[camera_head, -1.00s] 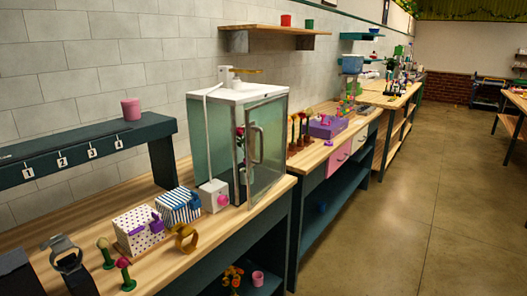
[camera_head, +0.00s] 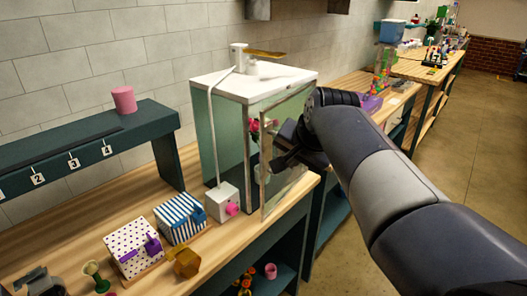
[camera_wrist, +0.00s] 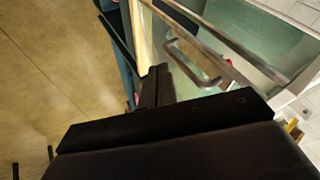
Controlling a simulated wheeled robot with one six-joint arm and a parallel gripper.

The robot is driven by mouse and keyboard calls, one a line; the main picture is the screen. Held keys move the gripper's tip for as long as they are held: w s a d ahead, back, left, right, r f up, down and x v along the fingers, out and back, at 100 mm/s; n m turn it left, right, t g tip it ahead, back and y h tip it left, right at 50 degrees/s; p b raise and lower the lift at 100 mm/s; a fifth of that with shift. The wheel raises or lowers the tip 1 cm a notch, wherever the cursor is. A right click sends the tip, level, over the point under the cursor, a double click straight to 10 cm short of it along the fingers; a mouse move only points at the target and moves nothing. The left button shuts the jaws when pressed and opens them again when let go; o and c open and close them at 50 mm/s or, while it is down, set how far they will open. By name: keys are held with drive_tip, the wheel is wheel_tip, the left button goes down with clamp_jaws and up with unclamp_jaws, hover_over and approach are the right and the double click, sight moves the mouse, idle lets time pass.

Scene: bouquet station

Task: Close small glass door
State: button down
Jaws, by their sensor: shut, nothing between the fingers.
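The small glass door (camera_head: 283,185) is on the front of a white-topped glass cabinet (camera_head: 222,130). Its left edge stands out from the cabinet's front corner post, so it looks ajar. My gripper (camera_head: 281,163) is shut and empty, in front of the door on its outer side, near the handle height. My arm hides the door's upper right part and the handle in the head view. In the wrist view the metal handle (camera_wrist: 188,66) shows just beyond my gripper (camera_wrist: 156,76). I cannot tell whether the fingers touch the door.
A white box with a pink knob (camera_head: 223,202) stands close to the door's lower left. Striped (camera_head: 181,217) and dotted (camera_head: 132,253) boxes stand further left on the wooden bench. A dark shelf (camera_head: 95,155) is behind them. Open floor (camera_head: 470,140) lies to the right.

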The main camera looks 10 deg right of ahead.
approach(266, 174)
wheel_tip(266, 174, down, 3)
drive_tip(key=d, duration=0.2)
drive_tip(key=w+a+p, duration=0.2)
drive_tip(key=shift+w+a+f, duration=0.25)
drive_tip(key=shift+d, duration=0.1)
